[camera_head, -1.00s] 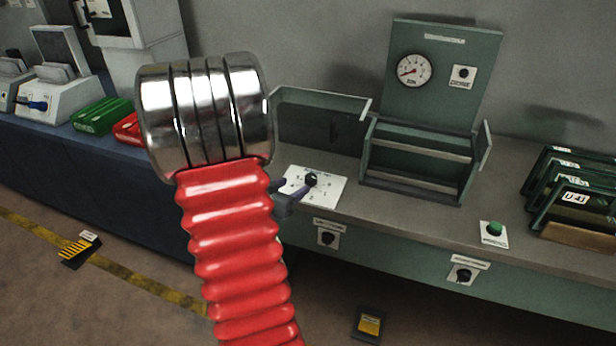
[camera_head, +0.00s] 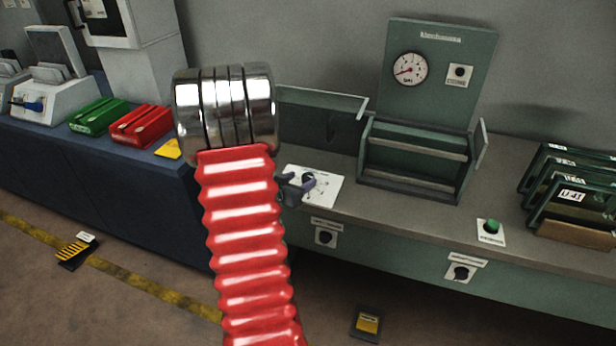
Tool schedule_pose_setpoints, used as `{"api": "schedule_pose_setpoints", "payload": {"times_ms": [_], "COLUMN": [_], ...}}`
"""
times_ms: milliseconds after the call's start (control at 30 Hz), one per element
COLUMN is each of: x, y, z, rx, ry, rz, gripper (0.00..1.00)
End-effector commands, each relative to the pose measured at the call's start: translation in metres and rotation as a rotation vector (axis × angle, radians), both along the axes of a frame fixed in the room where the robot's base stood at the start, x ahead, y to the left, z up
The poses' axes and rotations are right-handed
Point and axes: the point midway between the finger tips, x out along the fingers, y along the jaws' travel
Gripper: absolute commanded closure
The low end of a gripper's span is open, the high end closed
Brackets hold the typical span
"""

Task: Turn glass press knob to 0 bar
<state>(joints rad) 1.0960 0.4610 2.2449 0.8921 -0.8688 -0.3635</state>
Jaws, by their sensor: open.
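The press knob is a black knob (camera_head: 309,178) on a white dial plate (camera_head: 325,188) on the grey bench top; my gripper partly covers it. My gripper (camera_head: 306,187) is open, its dark fingers showing just right of my red arm, in front of the knob. I cannot tell whether the fingers touch the knob. The round pressure gauge (camera_head: 410,69) is on the green upright panel of the press (camera_head: 440,85). Its red needle points to the lower left; the numbers are too small to read.
My red arm hides part of the bench. A green button (camera_head: 491,229) and several framed glass panels (camera_head: 571,195) are at the right. Two black knobs (camera_head: 326,236) (camera_head: 461,272) are on the bench front. Green (camera_head: 98,115) and red (camera_head: 142,125) cases stand left.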

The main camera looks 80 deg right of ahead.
Motion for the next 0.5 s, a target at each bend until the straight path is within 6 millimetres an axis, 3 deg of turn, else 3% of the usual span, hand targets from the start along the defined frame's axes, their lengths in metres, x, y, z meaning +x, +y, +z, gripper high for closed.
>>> {"api": "schedule_pose_setpoints", "payload": {"times_ms": [300,500], "x": [-0.010,-0.013], "y": [-0.041,-0.057], "z": [-0.018,-0.024], "rx": [0.000,-0.001], "ry": [0.001,0.000], "rz": [-0.002,0.000], "gripper": [0.50,0.50]}}
